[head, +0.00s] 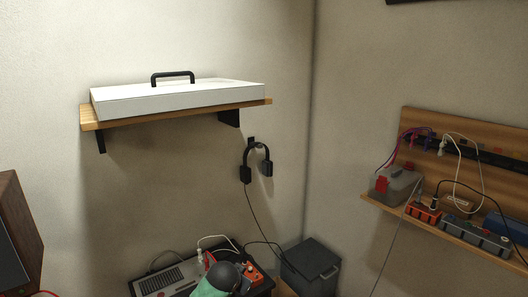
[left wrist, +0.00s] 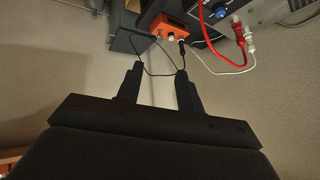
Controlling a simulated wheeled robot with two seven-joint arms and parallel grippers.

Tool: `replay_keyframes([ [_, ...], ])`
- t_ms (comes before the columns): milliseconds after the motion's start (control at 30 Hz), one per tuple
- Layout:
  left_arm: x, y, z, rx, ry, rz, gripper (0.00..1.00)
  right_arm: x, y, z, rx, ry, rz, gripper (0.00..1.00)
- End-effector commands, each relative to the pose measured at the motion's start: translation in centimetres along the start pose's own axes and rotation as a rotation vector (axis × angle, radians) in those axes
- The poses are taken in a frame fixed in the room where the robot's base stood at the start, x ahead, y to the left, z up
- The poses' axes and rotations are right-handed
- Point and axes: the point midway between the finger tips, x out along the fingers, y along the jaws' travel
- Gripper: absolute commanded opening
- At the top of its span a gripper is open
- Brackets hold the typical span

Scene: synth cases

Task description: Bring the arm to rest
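My left gripper (left wrist: 158,75) shows in the left wrist view. Its two black fingers stand apart, with a clear gap and nothing held between them. A thin black cable (left wrist: 150,72) loops behind the fingertips; I cannot tell whether it touches them. I cannot make out either gripper in the head view. My right gripper is in neither view. A flat white case (head: 180,98) with a black handle (head: 173,77) lies on a wooden wall shelf (head: 100,122) in the head view.
Black headphones (head: 246,172) hang on the wall below the shelf. Low down are a grey device (head: 170,278), an orange box (head: 252,276), also in the left wrist view (left wrist: 170,28), and a dark bin (head: 311,268). A right wooden shelf (head: 385,212) holds boxes and cables.

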Motion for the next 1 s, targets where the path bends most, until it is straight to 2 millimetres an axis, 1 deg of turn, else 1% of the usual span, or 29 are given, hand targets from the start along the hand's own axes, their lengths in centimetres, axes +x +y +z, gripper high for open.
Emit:
replay_keyframes([
  [33, 0.1, 0.5, 1.7, -0.028, -0.010, 0.000, 0.37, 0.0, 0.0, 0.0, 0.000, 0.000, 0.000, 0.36],
  [167, 0.1, 1.0, 5.8, -0.085, -0.039, -0.010, 0.37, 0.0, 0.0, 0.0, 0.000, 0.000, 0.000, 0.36],
  [267, 0.1, 1.7, 9.3, -0.127, -0.070, -0.013, 0.37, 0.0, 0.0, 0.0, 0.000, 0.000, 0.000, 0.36],
  [433, 0.0, 3.2, 15.7, -0.197, -0.134, -0.010, 0.37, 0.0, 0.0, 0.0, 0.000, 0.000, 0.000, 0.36],
  [500, -0.1, 4.1, 18.5, -0.227, -0.164, -0.004, 0.37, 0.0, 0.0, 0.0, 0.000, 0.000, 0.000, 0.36],
  [567, -0.3, 5.0, 20.9, -0.250, -0.191, 0.003, 0.37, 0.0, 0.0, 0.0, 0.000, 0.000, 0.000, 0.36],
  [600, -0.4, 5.6, 22.6, -0.266, -0.210, 0.009, 0.37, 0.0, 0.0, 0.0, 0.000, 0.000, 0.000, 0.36],
  [667, -0.7, 6.6, 25.0, -0.289, -0.239, 0.019, 0.37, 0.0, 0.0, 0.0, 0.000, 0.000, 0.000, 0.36],
  [700, -0.9, 7.3, 26.7, -0.305, -0.260, 0.026, 0.37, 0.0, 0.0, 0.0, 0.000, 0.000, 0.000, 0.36],
  [767, -1.2, 8.5, 29.3, -0.326, -0.292, 0.036, 0.37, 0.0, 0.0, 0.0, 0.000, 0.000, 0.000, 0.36],
  [800, -1.4, 9.3, 31.0, -0.339, -0.314, 0.043, 0.37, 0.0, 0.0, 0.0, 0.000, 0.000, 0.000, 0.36],
  [867, -1.9, 10.7, 33.6, -0.359, -0.349, 0.055, 0.37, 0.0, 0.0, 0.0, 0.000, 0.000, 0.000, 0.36],
  [900, -2.2, 11.6, 35.4, -0.370, -0.373, 0.063, 0.37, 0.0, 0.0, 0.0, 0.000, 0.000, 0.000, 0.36],
  [967, -2.8, 13.1, 38.0, -0.387, -0.410, 0.076, 0.37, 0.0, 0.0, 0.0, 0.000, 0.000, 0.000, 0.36],
  [1000, -3.2, 14.2, 39.7, -0.396, -0.434, 0.085, 0.37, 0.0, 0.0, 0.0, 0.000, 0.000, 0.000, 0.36],
])
